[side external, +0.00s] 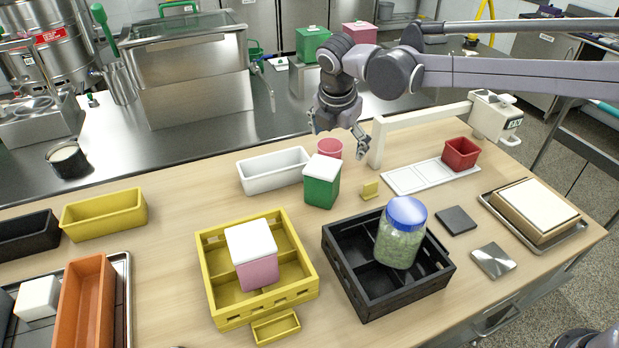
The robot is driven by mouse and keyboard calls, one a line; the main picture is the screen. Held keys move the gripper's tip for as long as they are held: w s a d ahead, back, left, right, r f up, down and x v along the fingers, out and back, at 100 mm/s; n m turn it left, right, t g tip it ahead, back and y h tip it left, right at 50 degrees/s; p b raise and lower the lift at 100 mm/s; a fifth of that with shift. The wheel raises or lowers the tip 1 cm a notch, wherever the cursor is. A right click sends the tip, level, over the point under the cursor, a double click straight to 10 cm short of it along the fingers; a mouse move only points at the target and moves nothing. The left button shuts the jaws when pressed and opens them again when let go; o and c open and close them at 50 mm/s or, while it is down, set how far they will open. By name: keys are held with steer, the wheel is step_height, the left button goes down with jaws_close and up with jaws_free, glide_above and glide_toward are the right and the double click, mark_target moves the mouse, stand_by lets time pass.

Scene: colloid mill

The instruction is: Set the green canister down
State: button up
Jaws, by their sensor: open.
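The green canister (321,186) with a white lid stands upright on the wooden table, just right of the white bin. Another green canister (312,44) stands at the back on a metal surface, beside a pink one (359,33). My gripper (338,142) is open and empty, above and slightly behind the front green canister, apart from it. Its fingers point downward and are spread wide. A small red round container (329,149) stands below the fingers, behind the green canister.
A yellow crate (212,270) holds a pink canister (252,256). A black crate (342,262) holds a blue-lidded jar (401,234). A white bin (273,171) is close on the left. A white frame (376,143) rises to the right, near a red bin (461,154).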

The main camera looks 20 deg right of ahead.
steer(key=s+d+r+m+t+y, duration=0.15)
steer(key=s+d+r+m, duration=0.35)
steer(key=s+d+m, duration=0.65)
steer(key=s+d+f+m+t, duration=0.1)
steer(key=s+d+f+m, duration=0.1)
steer(key=s+m, duration=0.4)
steer(key=s+d+f+m+t+y, duration=0.1)
steer(key=s+d+f+m, duration=0.2)
steer(key=s+d+m, duration=0.2)
steer(key=s+m, duration=0.1)
steer(key=s, duration=0.2)
steer(key=shift+f, duration=0.35)
